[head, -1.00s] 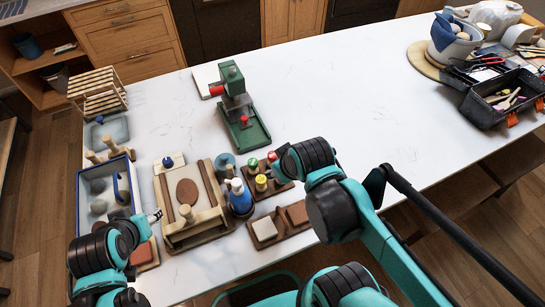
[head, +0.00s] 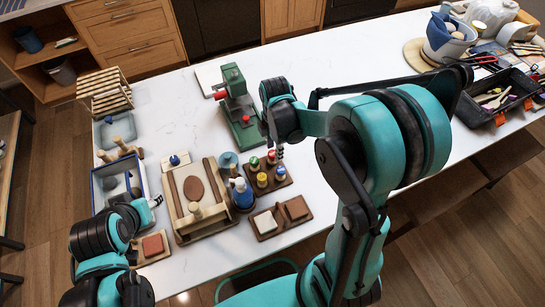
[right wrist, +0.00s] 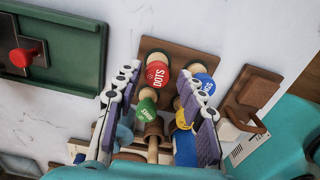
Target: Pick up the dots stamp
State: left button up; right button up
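The dots stamp (right wrist: 157,76) has a red knob lettered DOTS and a pale wooden handle. It stands in a brown wooden stand (right wrist: 173,48) with a blue-knobbed, a green-knobbed and a partly hidden yellow-knobbed stamp. In the head view, the red knob (head: 271,157) is at the stand's back, close to my right gripper (head: 280,151). In the right wrist view, my right gripper (right wrist: 160,72) is open, its fingers on either side of the dots stamp with nothing held. My left gripper (head: 155,202) is at the left near a blue-and-white tray; its opening is too small to tell.
A blue bottle (head: 242,194) stands left of the stand. A brown tray with blocks (head: 281,217) is in front. A green press (head: 239,108) stands behind. The counter's back middle is clear.

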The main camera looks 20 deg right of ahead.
aim_at(272, 153)
jog(key=f, duration=0.1)
jog(key=f+b, duration=0.1)
jog(key=f, duration=0.3)
jog(key=shift+w+a, duration=0.15)
jog(key=shift+a, duration=0.15)
jog(key=c, duration=0.8)
jog(key=shift+r, duration=0.15)
